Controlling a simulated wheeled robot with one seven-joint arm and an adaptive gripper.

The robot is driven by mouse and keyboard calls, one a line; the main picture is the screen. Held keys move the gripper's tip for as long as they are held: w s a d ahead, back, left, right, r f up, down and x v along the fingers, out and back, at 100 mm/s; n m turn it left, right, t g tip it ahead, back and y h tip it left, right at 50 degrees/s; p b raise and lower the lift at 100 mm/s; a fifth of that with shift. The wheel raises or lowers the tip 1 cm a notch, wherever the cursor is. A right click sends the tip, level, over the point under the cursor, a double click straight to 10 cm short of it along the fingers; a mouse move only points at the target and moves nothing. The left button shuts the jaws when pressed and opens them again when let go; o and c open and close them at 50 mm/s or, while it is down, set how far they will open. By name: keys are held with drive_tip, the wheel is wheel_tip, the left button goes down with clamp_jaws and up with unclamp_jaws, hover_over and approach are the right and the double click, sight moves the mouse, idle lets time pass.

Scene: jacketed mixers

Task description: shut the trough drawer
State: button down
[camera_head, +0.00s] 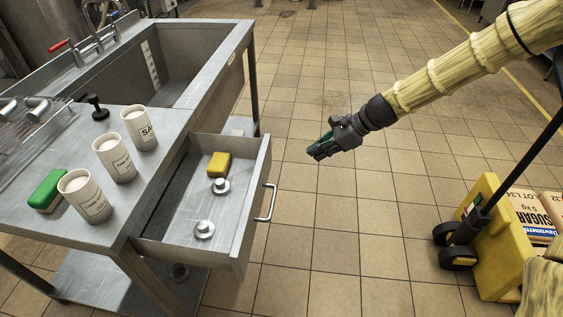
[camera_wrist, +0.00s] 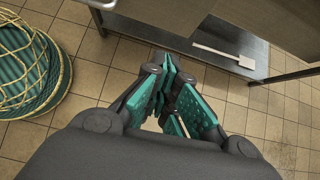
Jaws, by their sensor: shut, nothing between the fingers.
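The trough drawer (camera_head: 182,240) stands pulled out of the steel trough table, its front panel facing right. Its bar handle (camera_head: 267,203) is on that front panel. Inside lie a yellow sponge (camera_head: 219,164) and two round metal pieces (camera_head: 221,186). My gripper (camera_head: 312,154) is to the right of the drawer, apart from the handle, with its fingers together and empty. In the wrist view my gripper (camera_wrist: 170,95) shows its teal fingers close together over the floor, with a steel underside and lower shelf beyond.
Three labelled cups (camera_head: 114,158) and a green sponge (camera_head: 47,190) stand on the table top beside the sink basin (camera_head: 170,65). A yellow cart (camera_head: 496,240) with sugar sacks stands at the right. Tiled floor between is clear. A teal basket (camera_wrist: 25,65) shows in the wrist view.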

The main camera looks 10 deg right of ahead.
drive_tip(key=w+a+f, duration=0.1)
drive_tip(key=a, duration=0.2)
drive_tip(key=w+a+f, duration=0.1)
drive_tip(key=a+f, duration=0.1)
drive_tip(key=a, duration=0.2)
drive_tip(key=w+a+f, duration=0.1)
drive_tip(key=a+f, duration=0.1)
drive_tip(key=a, duration=0.1)
drive_tip(key=shift+w+a+f, duration=0.2)
drive_tip(key=shift+w+a, duration=0.1)
drive_tip(key=shift+w, duration=0.1)
drive_tip(key=shift+a, duration=0.15)
idle(0.4)
